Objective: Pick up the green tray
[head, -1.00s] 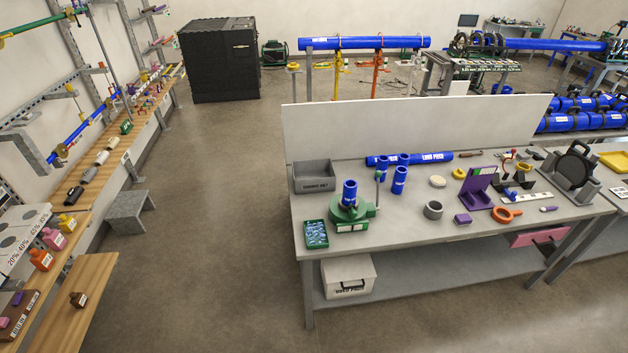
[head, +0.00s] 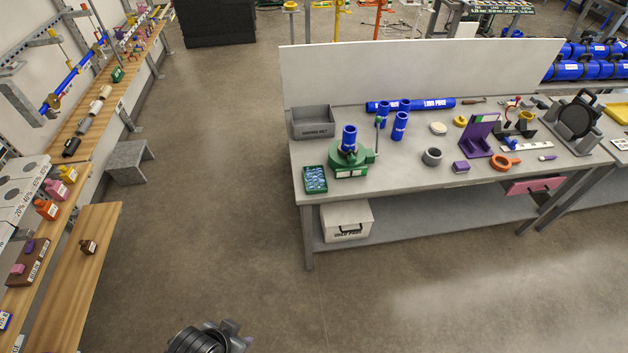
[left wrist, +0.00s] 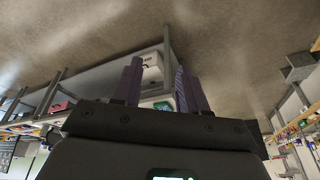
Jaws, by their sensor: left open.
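The green tray (head: 316,191) holds small blue-and-white items and sits on the front left corner of the grey workbench (head: 400,190). It lies just left of the green round fixture that holds a blue pipe piece. In the left wrist view, a bit of green that seems to be the tray (left wrist: 163,106) shows between the fingers, partly hidden by the gripper body. My left gripper (left wrist: 160,80) is open and empty, its two dark fingers apart, with the bench beyond them. In the head view only a dark part of my arm shows at the bottom edge. My right gripper is not in view.
A grey bin (head: 313,122) stands behind the tray. The green fixture (head: 351,164) stands close on its right. A white back panel (head: 420,75) rises behind the bench. A white box (head: 346,220) sits on the lower shelf.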

